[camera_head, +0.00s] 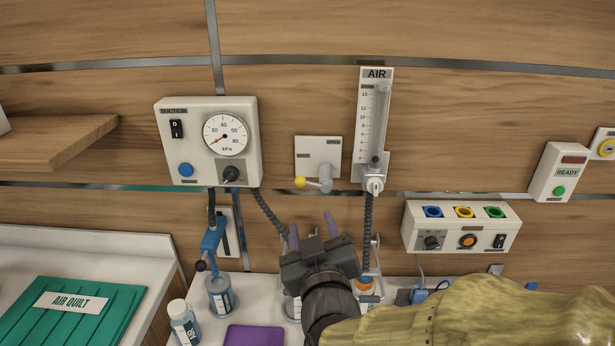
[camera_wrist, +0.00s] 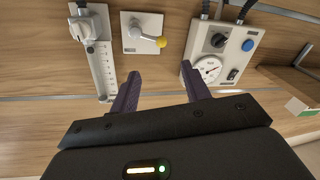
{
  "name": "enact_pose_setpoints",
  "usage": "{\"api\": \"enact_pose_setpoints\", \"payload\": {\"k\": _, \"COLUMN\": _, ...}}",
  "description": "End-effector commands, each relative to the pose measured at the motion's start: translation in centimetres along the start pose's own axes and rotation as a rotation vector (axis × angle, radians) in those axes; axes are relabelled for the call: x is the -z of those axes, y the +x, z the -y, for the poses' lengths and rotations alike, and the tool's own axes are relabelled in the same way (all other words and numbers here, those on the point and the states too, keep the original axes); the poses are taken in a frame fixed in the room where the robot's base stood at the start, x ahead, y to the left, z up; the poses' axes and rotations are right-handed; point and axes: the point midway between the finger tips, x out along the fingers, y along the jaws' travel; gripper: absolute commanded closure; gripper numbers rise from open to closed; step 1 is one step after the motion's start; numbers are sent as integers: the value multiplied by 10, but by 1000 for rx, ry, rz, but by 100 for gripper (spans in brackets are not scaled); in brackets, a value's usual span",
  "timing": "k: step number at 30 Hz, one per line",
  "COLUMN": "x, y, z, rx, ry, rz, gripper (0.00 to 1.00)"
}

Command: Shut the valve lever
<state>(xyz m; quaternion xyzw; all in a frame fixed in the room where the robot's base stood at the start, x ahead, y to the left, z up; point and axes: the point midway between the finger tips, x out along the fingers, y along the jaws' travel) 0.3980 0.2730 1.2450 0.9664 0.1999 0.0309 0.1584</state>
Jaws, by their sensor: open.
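The valve lever (camera_head: 313,182) is grey with a yellow knob at its left end. It is mounted on a square white wall plate (camera_head: 317,149) and lies roughly sideways. My gripper (camera_head: 311,230) is open and empty, below the lever in the head view, with its two purple fingers pointing up toward the wall. In the wrist view, which is turned upside down, the lever (camera_wrist: 146,37) shows beyond the open fingers (camera_wrist: 160,84), with its yellow knob to the right. The fingers are apart from it.
A gauge box (camera_head: 208,140) is left of the plate, and an AIR flowmeter (camera_head: 373,125) is close on its right. Dark hoses (camera_head: 368,235) hang near my gripper. Bottles (camera_head: 184,322) and a purple item (camera_head: 254,336) stand on the shelf below. A socket box (camera_head: 461,227) is at right.

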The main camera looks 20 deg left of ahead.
Motion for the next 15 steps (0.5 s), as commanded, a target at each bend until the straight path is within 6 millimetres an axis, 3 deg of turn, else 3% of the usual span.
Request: {"api": "enact_pose_setpoints", "payload": {"k": 15, "x": 3, "y": 3, "z": -1, "rx": -5, "ry": -6, "rz": -4, "gripper": 53}}
